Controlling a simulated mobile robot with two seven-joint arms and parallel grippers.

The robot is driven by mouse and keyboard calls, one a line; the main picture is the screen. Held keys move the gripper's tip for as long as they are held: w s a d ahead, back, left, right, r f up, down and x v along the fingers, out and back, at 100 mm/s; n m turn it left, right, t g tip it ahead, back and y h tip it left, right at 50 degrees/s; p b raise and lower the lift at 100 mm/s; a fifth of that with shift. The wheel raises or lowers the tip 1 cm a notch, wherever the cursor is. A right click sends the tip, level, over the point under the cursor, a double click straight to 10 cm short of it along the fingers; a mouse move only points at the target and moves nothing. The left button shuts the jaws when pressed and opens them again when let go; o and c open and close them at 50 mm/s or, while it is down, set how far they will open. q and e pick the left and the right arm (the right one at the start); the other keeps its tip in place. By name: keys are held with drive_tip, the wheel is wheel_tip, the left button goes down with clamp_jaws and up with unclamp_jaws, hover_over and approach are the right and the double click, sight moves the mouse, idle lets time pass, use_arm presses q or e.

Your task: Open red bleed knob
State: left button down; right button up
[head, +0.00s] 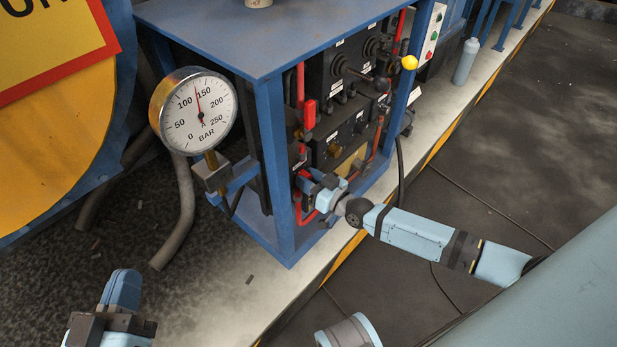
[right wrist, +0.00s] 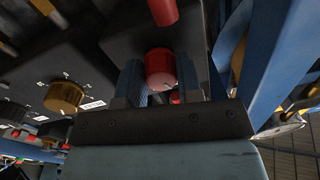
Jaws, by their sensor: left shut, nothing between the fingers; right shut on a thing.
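The red bleed knob (right wrist: 160,68) is a short red cylinder on a dark panel in the right wrist view. My right gripper (right wrist: 159,84) has one finger on each side of it and is shut on it. My left gripper (head: 122,290) is shut and empty at the lower left, well away from the panel.
A pressure gauge (head: 198,113) stands left of the blue frame (head: 276,150), its needle between 100 and 150. A red handle (head: 310,114) and red pipes are above the right gripper. A brass knob (right wrist: 65,96) is left of the red knob.

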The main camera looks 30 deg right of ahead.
drive_tip(key=m, duration=0.7)
drive_tip(key=shift+m+p, duration=0.3)
drive_tip(key=shift+p, duration=0.05)
drive_tip(key=m, duration=0.3)
drive_tip(key=shift+a+m+h, duration=0.1)
drive_tip(key=shift+m+h, duration=0.2)
drive_tip(key=shift+s+m, duration=0.1)
drive_tip(key=shift+m, duration=1.4)
drive_tip(key=o, duration=0.9)
drive_tip(key=shift+o, duration=0.2)
